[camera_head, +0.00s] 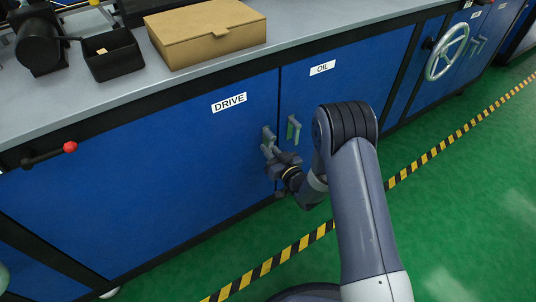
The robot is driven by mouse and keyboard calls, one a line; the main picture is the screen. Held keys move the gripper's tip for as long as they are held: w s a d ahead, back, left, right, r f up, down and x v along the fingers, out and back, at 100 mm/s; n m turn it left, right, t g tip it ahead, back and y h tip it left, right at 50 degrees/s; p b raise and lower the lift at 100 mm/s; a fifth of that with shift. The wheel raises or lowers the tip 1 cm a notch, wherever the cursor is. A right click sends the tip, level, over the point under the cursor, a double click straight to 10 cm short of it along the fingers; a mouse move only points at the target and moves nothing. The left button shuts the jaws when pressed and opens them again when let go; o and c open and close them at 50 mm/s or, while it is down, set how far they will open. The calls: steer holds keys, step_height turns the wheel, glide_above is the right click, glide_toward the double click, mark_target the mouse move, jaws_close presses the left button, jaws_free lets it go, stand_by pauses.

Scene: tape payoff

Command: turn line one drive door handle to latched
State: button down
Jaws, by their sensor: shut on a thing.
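The blue drive door (170,185) carries a white label reading DRIVE (229,103). Its small grey handle (268,134) sits near the door's right edge. My gripper (269,150) is at this handle and shut on it; its fingers and wrist hide the lower part of the handle. The handle's exact angle is hard to tell. The door looks flush with the cabinet front.
The OIL door (350,85) adjoins on the right, with its own handle (293,129) close to my gripper. A red-knobbed lever (69,147) sticks out at left. A handwheel (447,51) is farther right. A cardboard box (206,35) and black bin (111,55) stand on the bench top. Striped tape (290,250) crosses the green floor.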

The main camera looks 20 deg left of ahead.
steer(key=shift+w+d+f+n+b, duration=0.2)
steer(key=shift+w+d+n+b, duration=0.15)
steer(key=shift+n+b, duration=0.65)
steer(key=shift+w+r, duration=0.1)
steer(key=shift+r, duration=0.05)
steer(key=c, duration=1.4)
jaws_free()
steer(key=p+v, duration=0.1)
steer(key=v, duration=0.9)
steer(key=shift+s+d+p, duration=0.25)
steer(key=shift+s+p, duration=0.1)
steer(key=shift+p, duration=0.05)
